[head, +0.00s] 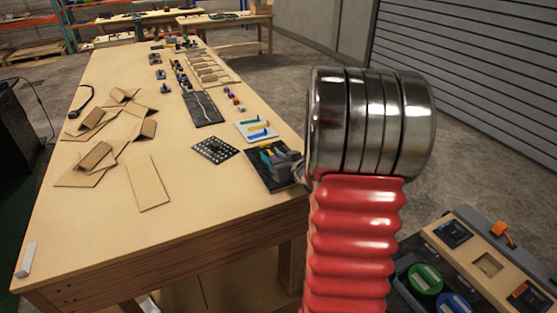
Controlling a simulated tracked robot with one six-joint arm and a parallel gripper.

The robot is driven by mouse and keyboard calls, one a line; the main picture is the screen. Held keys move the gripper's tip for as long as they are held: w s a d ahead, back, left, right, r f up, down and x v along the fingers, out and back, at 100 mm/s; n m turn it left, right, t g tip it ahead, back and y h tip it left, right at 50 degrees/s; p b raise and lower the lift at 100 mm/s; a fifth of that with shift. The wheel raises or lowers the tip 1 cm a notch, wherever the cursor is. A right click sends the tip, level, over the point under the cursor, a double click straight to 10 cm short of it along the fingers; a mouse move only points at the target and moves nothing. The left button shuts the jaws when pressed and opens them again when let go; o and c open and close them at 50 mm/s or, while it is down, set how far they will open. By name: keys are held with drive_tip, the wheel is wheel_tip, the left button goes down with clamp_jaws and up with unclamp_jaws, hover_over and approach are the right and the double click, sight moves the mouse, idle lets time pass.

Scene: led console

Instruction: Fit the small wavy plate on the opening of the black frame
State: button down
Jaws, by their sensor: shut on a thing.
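The black frame (262,178) seems to be the dark board at the table's right edge, with small coloured parts on it. Its opening cannot be made out. My gripper (283,164) shows only in part, as a grey shape over that board, left of the large metal cylinder of my arm. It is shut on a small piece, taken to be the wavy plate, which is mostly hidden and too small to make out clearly. I cannot tell whether the piece touches the frame.
The wooden table (215,200) holds a black dotted plate (215,150), a white tray (256,131), a long black board (200,108) and cardboard pieces (148,183). A console (487,265) with green and blue round parts stands at the lower right. The table's front is mostly clear.

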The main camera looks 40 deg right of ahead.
drive_tip(key=c, duration=1.7)
unclamp_jaws()
drive_tip(key=shift+s, duration=0.1)
drive_tip(key=shift+v, duration=6.8)
